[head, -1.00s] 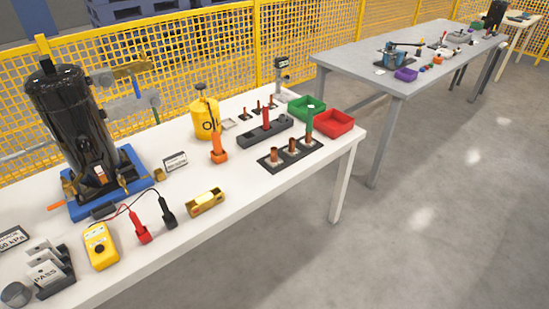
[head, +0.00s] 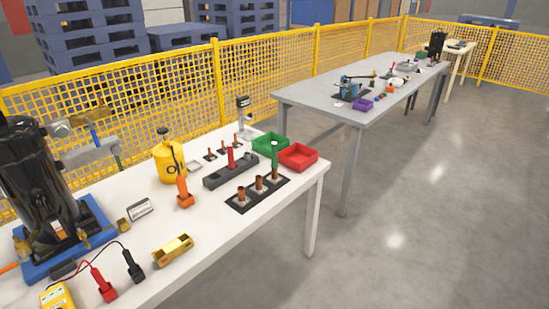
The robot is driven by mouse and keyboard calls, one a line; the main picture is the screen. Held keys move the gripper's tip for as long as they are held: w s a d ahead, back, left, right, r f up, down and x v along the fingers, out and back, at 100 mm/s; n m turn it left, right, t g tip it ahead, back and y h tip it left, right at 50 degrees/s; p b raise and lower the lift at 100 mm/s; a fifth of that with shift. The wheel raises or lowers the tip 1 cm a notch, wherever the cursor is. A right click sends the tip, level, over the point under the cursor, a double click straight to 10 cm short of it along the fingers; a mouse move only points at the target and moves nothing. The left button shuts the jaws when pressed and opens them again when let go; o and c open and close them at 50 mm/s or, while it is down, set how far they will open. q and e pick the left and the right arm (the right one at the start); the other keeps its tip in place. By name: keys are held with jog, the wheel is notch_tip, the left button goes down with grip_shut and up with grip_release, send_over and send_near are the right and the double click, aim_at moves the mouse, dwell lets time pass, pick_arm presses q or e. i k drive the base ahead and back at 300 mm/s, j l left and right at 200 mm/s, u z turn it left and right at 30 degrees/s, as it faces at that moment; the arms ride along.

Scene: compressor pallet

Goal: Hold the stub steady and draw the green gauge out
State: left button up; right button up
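The green gauge (head: 275,161) stands upright in the rightmost copper stub (head: 274,178) on a dark plate near the right end of the white table. Two more copper stubs (head: 259,184) stand on the same plate to its left, with nothing seen in them. How deep the gauge sits in the stub is hidden. Neither of my grippers shows in the head view.
The white table (head: 208,217) also bears a grey block with a red gauge (head: 231,158), a green bin (head: 270,144), a red bin (head: 298,157), an orange tool (head: 184,193) and a yellow oil can (head: 169,160). A grey table (head: 345,112) stands beyond, across open floor.

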aim_at(273, 165)
jog(key=i+u, duration=0.1)
jog(key=u, duration=0.55)
jog(key=i+l+u, duration=0.3)
jog(key=l+u, duration=0.15)
jog(key=i+l+u, duration=0.2)
jog(key=l, duration=0.2)
jog(key=i+l+u, duration=0.1)
jog(key=l, duration=0.35)
jog(key=i+l+u, duration=0.1)
jog(key=l, duration=0.35)
